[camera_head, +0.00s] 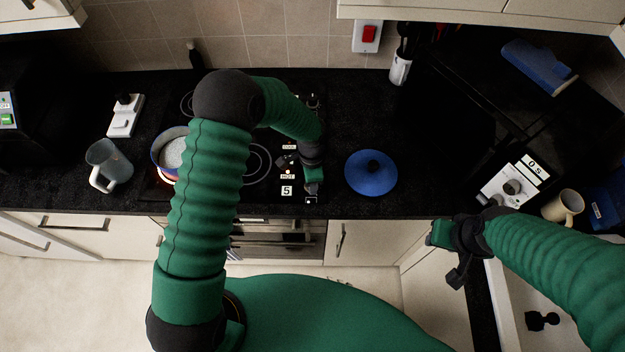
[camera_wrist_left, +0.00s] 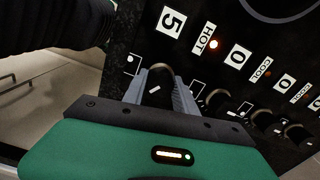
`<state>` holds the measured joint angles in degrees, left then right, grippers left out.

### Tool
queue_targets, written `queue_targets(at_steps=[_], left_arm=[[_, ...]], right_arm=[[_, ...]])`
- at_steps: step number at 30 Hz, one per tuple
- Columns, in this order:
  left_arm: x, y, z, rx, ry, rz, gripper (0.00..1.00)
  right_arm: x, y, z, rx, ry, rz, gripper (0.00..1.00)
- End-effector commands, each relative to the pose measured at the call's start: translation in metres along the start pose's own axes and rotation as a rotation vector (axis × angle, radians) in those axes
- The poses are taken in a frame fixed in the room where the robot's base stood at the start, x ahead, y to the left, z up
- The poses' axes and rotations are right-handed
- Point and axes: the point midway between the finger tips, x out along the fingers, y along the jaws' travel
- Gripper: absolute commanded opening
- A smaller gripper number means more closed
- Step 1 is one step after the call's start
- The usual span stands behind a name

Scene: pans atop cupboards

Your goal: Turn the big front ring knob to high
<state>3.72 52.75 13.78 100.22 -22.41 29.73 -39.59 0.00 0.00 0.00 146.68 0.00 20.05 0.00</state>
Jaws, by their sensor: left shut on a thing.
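The black hob (camera_head: 262,190) lies ahead, with a column of black knobs along its right edge. My left gripper (camera_wrist_left: 157,88) has its two grey fingers around the end knob (camera_wrist_left: 156,92), one on each side, and is shut on it. A white mark shows on that knob. Beside it are a "5" label (camera_wrist_left: 172,20) and a "HOT" label (camera_wrist_left: 206,40) with a lit lamp. In the head view my left gripper (camera_head: 312,186) is at the hob's front right corner and mostly hides the knobs. My right gripper (camera_head: 450,248) hangs in front of the counter; its jaws are unclear.
A pan (camera_head: 168,150) with pale contents stands on the hob's left, above a red glow. Further knobs (camera_wrist_left: 262,120) show "0" labels. A blue lid (camera_head: 371,172) lies right of the hob. A jug (camera_head: 108,165) stands left; a mug (camera_head: 563,206) stands right.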

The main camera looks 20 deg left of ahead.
Motion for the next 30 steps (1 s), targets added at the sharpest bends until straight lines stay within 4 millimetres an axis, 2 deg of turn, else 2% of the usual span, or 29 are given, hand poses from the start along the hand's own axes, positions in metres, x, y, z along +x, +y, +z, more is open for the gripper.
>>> queue_targets(at_steps=[1,2,6,15,19,23,30], left_arm=[[-0.002,-0.003,0.001,-0.002,0.000,-0.006,0.00],[-0.002,-0.003,0.001,-0.002,0.000,-0.006,0.36],[-0.002,-0.003,0.001,-0.002,0.000,-0.005,0.54],[-0.001,-0.002,0.000,-0.001,0.000,-0.002,0.55],[-0.013,-0.003,-0.001,-0.002,0.003,-0.005,0.55],[-0.043,-0.003,-0.001,-0.003,0.004,-0.008,0.55],[-0.114,-0.003,0.000,-0.003,0.003,-0.008,0.55]], right_arm=[[-0.001,0.000,0.000,0.000,0.000,0.000,0.37],[-0.001,0.000,0.000,0.000,0.000,0.000,0.37],[0.000,0.000,0.000,0.000,0.000,0.000,0.37],[0.000,0.000,0.000,0.000,0.000,0.000,0.37],[0.003,0.000,0.001,0.000,0.000,0.000,0.37],[0.009,0.000,0.002,0.000,0.000,0.000,0.37],[0.018,0.000,0.004,0.000,0.000,0.000,0.37]])
